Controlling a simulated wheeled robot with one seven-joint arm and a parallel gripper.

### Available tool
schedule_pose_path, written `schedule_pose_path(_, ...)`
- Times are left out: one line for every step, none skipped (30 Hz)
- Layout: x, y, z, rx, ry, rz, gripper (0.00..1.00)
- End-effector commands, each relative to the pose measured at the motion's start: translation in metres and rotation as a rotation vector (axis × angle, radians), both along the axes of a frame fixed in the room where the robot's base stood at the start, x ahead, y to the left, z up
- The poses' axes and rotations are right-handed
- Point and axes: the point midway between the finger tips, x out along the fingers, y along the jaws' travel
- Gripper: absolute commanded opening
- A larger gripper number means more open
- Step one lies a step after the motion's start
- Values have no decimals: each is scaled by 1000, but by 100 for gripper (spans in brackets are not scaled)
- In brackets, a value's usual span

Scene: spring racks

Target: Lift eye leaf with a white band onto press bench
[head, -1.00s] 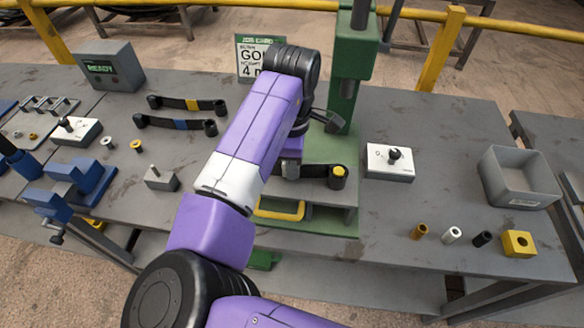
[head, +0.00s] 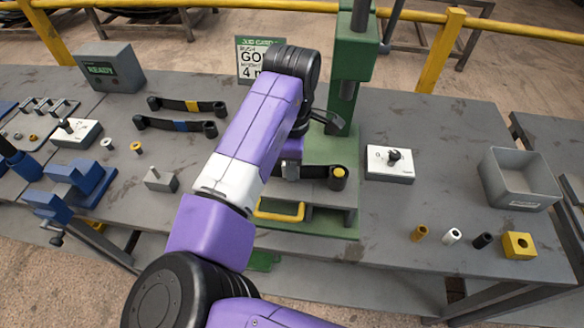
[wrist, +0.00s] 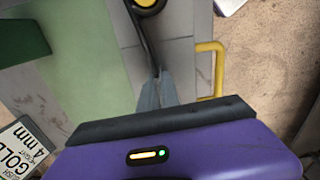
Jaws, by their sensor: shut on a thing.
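A dark eye leaf (head: 314,172) lies on the grey slab of the green press bench (head: 322,228). Its right eye has a yellow centre (head: 340,172). No white band shows on it; my gripper and arm hide its left part. My gripper (head: 290,170) is shut on this leaf near its middle. In the wrist view, the fingertips (wrist: 158,93) meet on the thin edge of the leaf (wrist: 146,42), and the eye is at the top edge.
Two other leaves, one with a yellow band (head: 190,104) and one with a blue band (head: 178,124), lie at the left. The green press column (head: 352,70) stands behind my gripper. A grey bin (head: 520,178) and several bushes are at the right.

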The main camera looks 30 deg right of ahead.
Motion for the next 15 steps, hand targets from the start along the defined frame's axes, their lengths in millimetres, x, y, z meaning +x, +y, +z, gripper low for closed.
schedule_pose_path(1, 0, 5, -1, -4, 0, 0)
schedule_pose_path(1, 0, 7, -1, -5, 0, 0)
schedule_pose_path(1, 0, 11, -1, -5, 0, 0)
schedule_pose_path(1, 0, 15, -1, -5, -1, 0)
schedule_pose_path(2, 0, 19, -2, -6, -1, 0)
schedule_pose_path(1, 0, 26, -1, -5, -1, 0)
schedule_pose_path(1, -1, 32, -2, -6, -2, 0)
schedule_pose_path(2, -1, 38, -2, -6, -2, 0)
schedule_pose_path(2, -1, 47, -1, -8, -2, 0)
schedule_pose_path(2, -1, 54, -1, -7, -2, 0)
schedule_pose_path(2, 0, 61, -2, -8, -2, 0)
schedule_pose_path(2, -1, 71, -2, -7, -3, 0)
schedule_pose_path(1, -1, 78, -1, -7, -3, 0)
schedule_pose_path(2, -1, 86, -2, -8, -3, 0)
schedule_pose_path(2, 0, 98, 1, -8, -2, 0)
